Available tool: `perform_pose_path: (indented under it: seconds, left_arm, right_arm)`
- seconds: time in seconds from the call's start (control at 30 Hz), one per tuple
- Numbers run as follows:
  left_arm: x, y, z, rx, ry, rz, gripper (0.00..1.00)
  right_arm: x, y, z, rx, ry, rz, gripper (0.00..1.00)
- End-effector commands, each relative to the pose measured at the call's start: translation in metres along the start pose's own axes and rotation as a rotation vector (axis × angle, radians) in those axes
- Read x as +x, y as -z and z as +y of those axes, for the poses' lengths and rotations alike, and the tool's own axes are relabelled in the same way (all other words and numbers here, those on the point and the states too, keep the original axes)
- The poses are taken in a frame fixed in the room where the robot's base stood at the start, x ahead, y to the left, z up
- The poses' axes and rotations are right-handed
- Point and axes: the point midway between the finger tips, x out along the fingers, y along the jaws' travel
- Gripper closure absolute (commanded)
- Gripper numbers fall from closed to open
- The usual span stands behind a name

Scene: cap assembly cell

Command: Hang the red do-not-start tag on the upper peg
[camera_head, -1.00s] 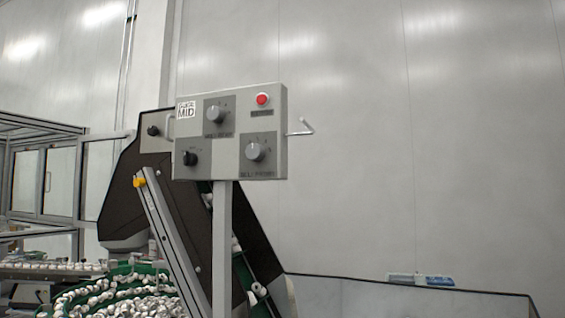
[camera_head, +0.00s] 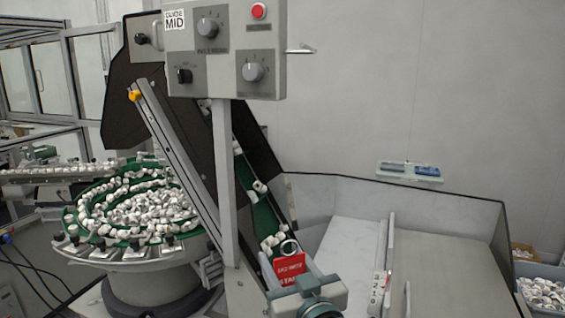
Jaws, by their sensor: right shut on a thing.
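The red do-not-start tag (camera_head: 290,267) has white lettering and a pale ring at its top. It stands roughly upright at the lower middle of the head view. My right gripper (camera_head: 302,284) is shut on the tag's lower part and hides some of it. A thin metal peg (camera_head: 300,49) sticks out from the right side of the grey control panel (camera_head: 222,80), well above the tag and apart from it. I cannot tell a second peg. My left gripper is not in view.
The panel stands on a grey post (camera_head: 229,180) left of the tag. A dark conveyor with a green belt (camera_head: 262,215) slopes behind it. A round feeder (camera_head: 135,205) full of white caps is at left. The air right of the panel is clear.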

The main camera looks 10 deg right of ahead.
Motion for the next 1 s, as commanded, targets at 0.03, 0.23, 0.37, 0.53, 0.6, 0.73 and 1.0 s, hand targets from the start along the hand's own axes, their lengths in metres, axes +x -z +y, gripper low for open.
perform_pose_path:
  seconds: [0.03, 0.23, 0.37, 0.53, 0.6, 0.73, 1.0]
  left_arm:
    - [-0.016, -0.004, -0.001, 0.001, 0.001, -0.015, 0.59]
    - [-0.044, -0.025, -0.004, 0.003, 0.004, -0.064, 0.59]
    - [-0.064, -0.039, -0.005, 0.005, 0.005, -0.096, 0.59]
    - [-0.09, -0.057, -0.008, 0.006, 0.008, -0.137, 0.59]
    - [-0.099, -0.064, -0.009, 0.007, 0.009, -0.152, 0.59]
    - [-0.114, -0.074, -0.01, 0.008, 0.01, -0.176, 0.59]
    - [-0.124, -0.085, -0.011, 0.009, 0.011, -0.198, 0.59]
  right_arm:
    - [0.005, 0.037, -0.001, -0.006, -0.003, 0.009, 0.72]
    - [0.017, 0.126, -0.004, -0.015, -0.027, 0.006, 0.72]
    - [0.02, 0.185, -0.003, -0.017, -0.054, 0.007, 0.72]
    - [0.016, 0.261, -0.001, -0.013, -0.1, 0.011, 0.72]
    - [0.013, 0.288, 0.0, -0.008, -0.119, 0.013, 0.72]
    - [0.006, 0.329, 0.003, 0.003, -0.151, 0.016, 0.72]
    - [-0.003, 0.361, 0.005, 0.018, -0.185, 0.018, 0.72]
